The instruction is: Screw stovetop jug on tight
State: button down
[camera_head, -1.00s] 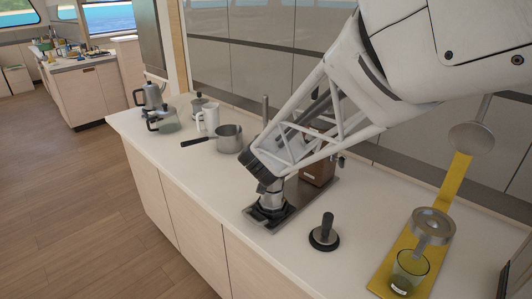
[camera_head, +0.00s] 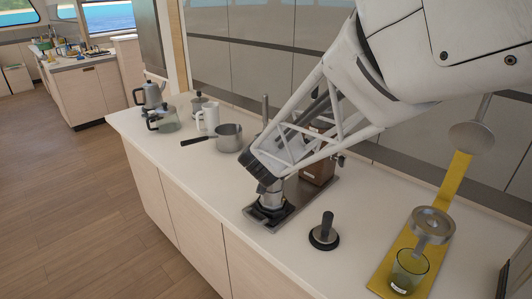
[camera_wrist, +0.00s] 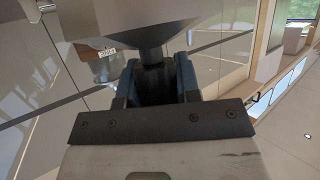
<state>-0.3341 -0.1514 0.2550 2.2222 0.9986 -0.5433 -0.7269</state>
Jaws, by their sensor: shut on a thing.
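My gripper (camera_wrist: 157,85) is shut on the stovetop jug (camera_wrist: 140,18), its blue-grey fingers on either side of a dark narrow part of it. The jug's faceted metal body fills the top of the wrist view. In the head view, my gripper (camera_head: 267,180) points down over a small metal pot base (camera_head: 270,200), which sits in a dark holder (camera_head: 262,214) on a metal tray (camera_head: 295,207). My arm hides most of the jug there. I cannot tell how tightly the jug and base are joined.
A tamper (camera_head: 324,236) stands right of the tray, and a brown box (camera_head: 317,170) is behind it. A saucepan (camera_head: 229,138), a white mug (camera_head: 208,118) and kettles stand at left. A yellow board (camera_head: 390,278) with a glass (camera_head: 409,268) lies at right.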

jog(key=shift+f, duration=0.15)
grip_release()
dwell(0.7)
